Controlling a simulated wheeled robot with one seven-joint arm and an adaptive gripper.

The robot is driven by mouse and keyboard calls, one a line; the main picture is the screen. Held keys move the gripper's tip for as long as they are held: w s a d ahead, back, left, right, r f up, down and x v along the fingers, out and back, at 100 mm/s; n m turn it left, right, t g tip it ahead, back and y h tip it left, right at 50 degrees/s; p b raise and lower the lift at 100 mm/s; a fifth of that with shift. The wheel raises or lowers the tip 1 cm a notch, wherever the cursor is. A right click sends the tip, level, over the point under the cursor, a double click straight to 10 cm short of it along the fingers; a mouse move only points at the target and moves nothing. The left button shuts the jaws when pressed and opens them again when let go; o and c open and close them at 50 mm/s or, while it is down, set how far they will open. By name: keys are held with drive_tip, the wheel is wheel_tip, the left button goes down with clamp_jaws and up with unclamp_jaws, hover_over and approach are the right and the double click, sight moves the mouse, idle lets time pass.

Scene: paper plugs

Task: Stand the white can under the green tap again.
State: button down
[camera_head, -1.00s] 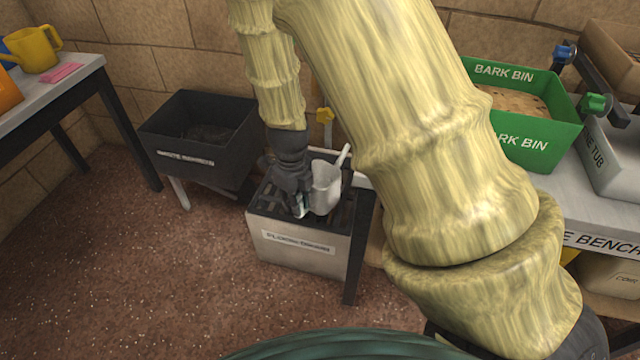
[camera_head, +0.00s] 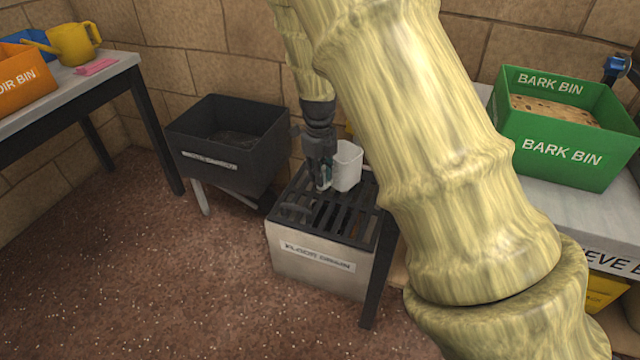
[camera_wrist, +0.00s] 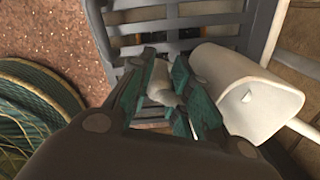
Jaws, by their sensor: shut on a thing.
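The white can (camera_head: 347,166) is held over the slatted grate of the floor drain (camera_head: 318,262) in the head view and looks roughly upright. My gripper (camera_head: 325,180) points down at the can's left side. In the wrist view my gripper (camera_wrist: 178,88) is shut on the can's handle, and the can's body (camera_wrist: 262,92) sits to the right of the fingers. The can seems above the grate, but the gap is hard to judge. The green tap is not visible now.
A dark bin on legs (camera_head: 228,145) stands just left of the drain. The green bark bin (camera_head: 555,150) sits on the bench at right, with a blue tap (camera_head: 615,66) beyond. A left table (camera_head: 100,80) holds a yellow watering can (camera_head: 72,44). Open floor lies at front left.

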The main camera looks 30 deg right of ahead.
drive_tip(key=shift+w+d+b, duration=0.3)
drive_tip(key=shift+w, duration=0.15)
wheel_tip(320, 180, down, 4)
drive_tip(key=b, duration=0.2)
drive_tip(key=shift+r+b, duration=0.2)
drive_tip(key=shift+b, duration=0.15)
drive_tip(key=shift+r, duration=0.1)
drive_tip(key=c, duration=1.3)
unclamp_jaws()
drive_tip(key=r+p, duration=0.3)
drive_tip(key=r, duration=0.3)
drive_tip(key=r+p, duration=0.3)
drive_tip(key=r, duration=0.3)
drive_tip(key=shift+s+a, duration=0.1)
drive_tip(key=shift+a, duration=0.1)
